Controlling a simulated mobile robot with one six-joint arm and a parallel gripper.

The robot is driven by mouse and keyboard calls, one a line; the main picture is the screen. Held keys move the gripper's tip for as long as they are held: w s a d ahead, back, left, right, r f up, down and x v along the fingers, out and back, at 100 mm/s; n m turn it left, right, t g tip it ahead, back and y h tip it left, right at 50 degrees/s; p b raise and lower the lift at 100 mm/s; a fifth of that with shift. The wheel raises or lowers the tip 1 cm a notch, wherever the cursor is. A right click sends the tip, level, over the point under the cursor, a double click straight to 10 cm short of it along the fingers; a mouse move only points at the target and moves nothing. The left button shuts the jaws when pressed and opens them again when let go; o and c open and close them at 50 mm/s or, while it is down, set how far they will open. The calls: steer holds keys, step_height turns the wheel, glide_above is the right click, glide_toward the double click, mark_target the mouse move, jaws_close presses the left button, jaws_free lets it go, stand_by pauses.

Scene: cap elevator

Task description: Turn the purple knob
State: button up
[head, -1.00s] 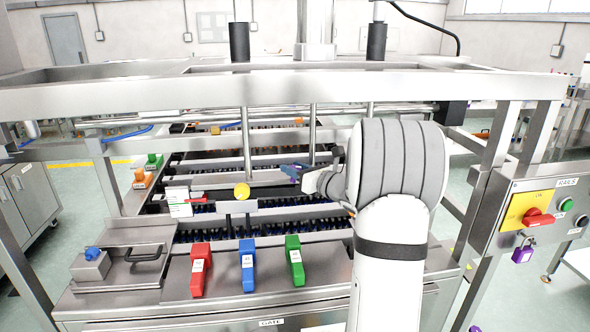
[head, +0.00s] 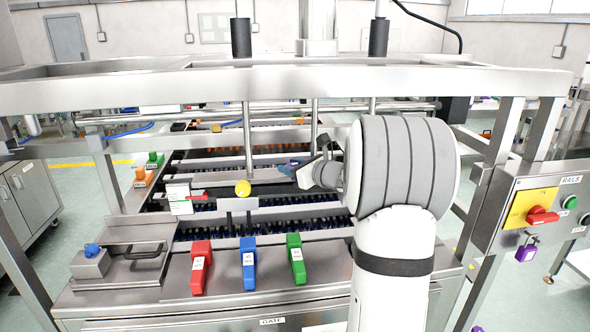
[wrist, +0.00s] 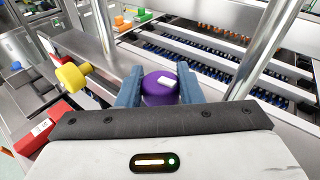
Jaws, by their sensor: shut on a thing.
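The purple knob (wrist: 160,88) is a short round cylinder with a white mark on its top. In the wrist view it sits between the two blue-grey fingers of my gripper (wrist: 160,90), one on each side. My gripper is shut on the knob. In the head view my gripper (head: 294,168) reaches left from the wrist into the machine frame, beside a metal post. There the knob is mostly hidden by the fingers.
A yellow knob (head: 243,188) stands to the left on a metal bracket. Red (head: 201,268), blue (head: 248,265) and green (head: 296,260) handles lie on the front panel. Upright metal posts (head: 248,140) and rails (head: 230,186) stand close around my gripper.

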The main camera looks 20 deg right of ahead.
steer(key=shift+w+a+f+n+g+h+b, duration=0.15)
steer(key=shift+a+n+g+h, duration=0.15)
steer(key=shift+n, duration=0.15)
steer(key=shift+a+r+n+g+h+b, duration=0.15)
steer(key=shift+n+g+h, duration=0.15)
steer(key=shift+n, duration=0.15)
steer(key=shift+f, duration=0.1)
steer(key=o, duration=1)
steer(key=b+v, duration=0.1)
steer(key=v, duration=0.6)
steer(key=shift+s+d, duration=0.15)
steer(key=shift+s, duration=0.25)
